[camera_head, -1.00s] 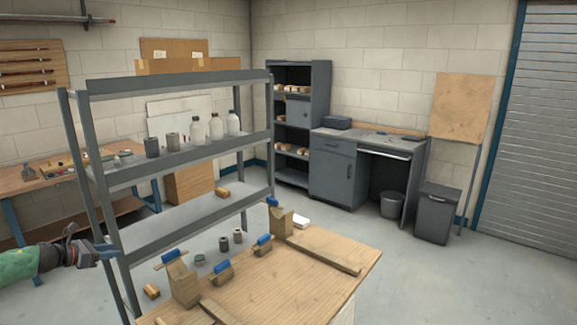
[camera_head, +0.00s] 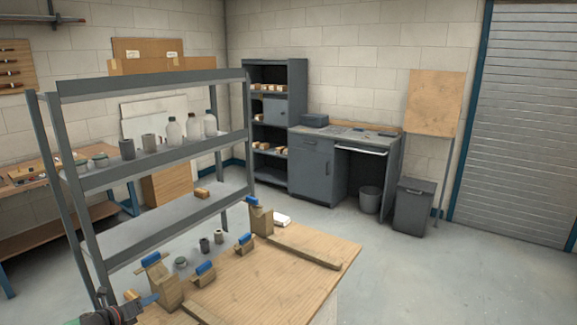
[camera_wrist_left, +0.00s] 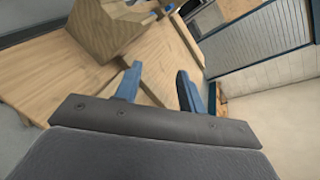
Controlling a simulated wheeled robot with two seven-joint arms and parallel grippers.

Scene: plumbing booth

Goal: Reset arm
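My left gripper (camera_head: 150,300) comes in at the lower left of the head view, beside the near left corner of the wooden worktable (camera_head: 300,275). In the left wrist view its two blue fingers (camera_wrist_left: 160,88) stand apart with nothing between them, so it is open and empty. A wooden block stand (camera_wrist_left: 105,30) is just beyond the fingers there. In the head view, a wooden stand with a blue top (camera_head: 165,285) is close to the gripper; whether they touch cannot be told. My right gripper is not in view.
A grey metal shelf rack (camera_head: 155,175) with bottles and cups stands behind the table. Wooden stands with blue parts (camera_head: 203,274) and wooden strips (camera_head: 305,250) occupy the tabletop. A grey desk (camera_head: 340,150) and bin (camera_head: 413,205) stand farther back. The floor on the right (camera_head: 450,270) is clear.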

